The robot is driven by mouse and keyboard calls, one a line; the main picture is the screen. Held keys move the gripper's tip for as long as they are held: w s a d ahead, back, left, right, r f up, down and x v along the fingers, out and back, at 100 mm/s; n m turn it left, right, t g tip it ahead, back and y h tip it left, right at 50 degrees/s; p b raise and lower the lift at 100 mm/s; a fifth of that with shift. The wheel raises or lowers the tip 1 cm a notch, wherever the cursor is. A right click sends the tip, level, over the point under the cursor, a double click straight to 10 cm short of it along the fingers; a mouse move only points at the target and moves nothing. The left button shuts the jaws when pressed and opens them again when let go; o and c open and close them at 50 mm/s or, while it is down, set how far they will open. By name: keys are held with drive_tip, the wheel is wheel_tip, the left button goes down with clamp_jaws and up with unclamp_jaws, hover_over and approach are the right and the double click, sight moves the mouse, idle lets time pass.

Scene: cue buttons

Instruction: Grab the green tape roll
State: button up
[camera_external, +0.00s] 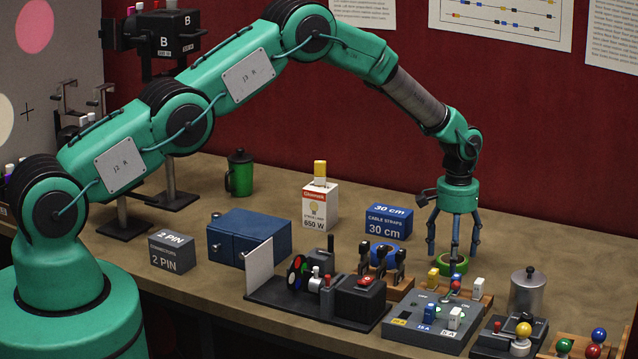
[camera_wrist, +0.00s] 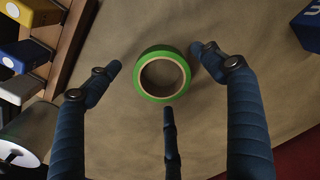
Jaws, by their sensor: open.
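The green tape roll (camera_external: 457,265) lies flat on the table below my gripper (camera_external: 455,250). In the wrist view the green tape roll (camera_wrist: 141,88) shows as a ring with a pale inner core, and bare table shows through its hole. My gripper (camera_wrist: 160,90) has three blue-grey fingers and is open and empty. Two fingers spread to the left and right of the roll, and the third points at its near edge. The fingers look apart from the roll in the wrist view.
A grey control box (camera_external: 430,322) and a wooden rack with colored switches (camera_external: 470,288) stand close in front of the roll. A metal canister (camera_external: 527,292) is at right. A blue cable straps box (camera_external: 388,221) stands behind left. Table right of the roll is clear.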

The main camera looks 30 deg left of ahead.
drive_tip(key=shift+f, duration=0.7)
drive_tip(key=c, duration=1.2)
